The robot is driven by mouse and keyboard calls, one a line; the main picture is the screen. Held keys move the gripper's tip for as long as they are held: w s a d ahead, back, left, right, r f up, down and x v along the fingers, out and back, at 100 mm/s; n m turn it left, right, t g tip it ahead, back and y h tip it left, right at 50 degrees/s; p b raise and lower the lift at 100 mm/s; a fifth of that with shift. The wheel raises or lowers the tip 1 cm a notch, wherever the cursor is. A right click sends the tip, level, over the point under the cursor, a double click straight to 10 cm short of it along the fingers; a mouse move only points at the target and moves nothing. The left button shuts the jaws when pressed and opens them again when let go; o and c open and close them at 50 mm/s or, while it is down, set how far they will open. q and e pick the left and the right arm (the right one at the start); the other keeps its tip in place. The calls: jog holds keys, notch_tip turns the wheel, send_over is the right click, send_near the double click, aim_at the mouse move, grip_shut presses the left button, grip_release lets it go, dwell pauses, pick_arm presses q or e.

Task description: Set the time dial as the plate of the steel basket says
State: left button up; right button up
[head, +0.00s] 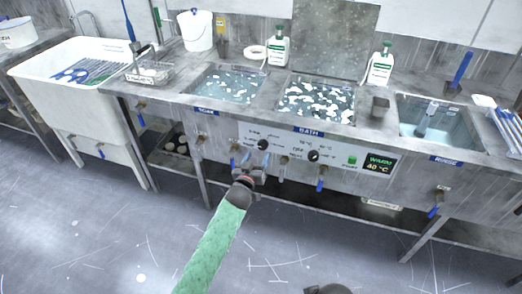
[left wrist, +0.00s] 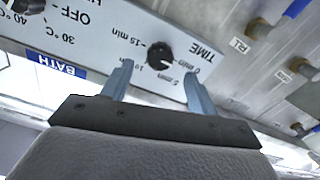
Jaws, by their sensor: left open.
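The black time dial (head: 263,144) is on the white control panel below the middle basins. In the left wrist view the time dial (left wrist: 160,56) appears upside down with TIME and minute marks around it; its pointer setting is not clear. My left gripper (head: 250,174) is in front of the panel, just below the dial. In the left wrist view its two fingers (left wrist: 158,72) are apart, empty, with the dial between and beyond their tips. The steel basket (head: 152,70) stands on the counter at left; its plate (head: 140,78) is too small to read. My right gripper is not seen.
A second black dial (head: 313,156) sits to the right, near a green button (head: 352,160) and a display (head: 379,164) reading WARM 40 °C. Blue-handled taps (head: 320,184) stick out below the panel. Bottles (head: 278,48) stand behind the basins.

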aim_at(261, 147)
pick_arm(q)
jog(key=shift+p+x, duration=0.3)
jog(key=shift+x, duration=2)
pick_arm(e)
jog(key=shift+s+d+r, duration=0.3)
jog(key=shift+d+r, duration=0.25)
pick_arm(q)
jog(key=c, duration=1)
jog(key=shift+m, duration=0.4)
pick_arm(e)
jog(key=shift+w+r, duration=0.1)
pick_arm(q)
jog(key=m, duration=0.5)
jog(key=shift+a, duration=0.1)
jog(key=m, duration=0.4)
jog(key=shift+m, duration=1)
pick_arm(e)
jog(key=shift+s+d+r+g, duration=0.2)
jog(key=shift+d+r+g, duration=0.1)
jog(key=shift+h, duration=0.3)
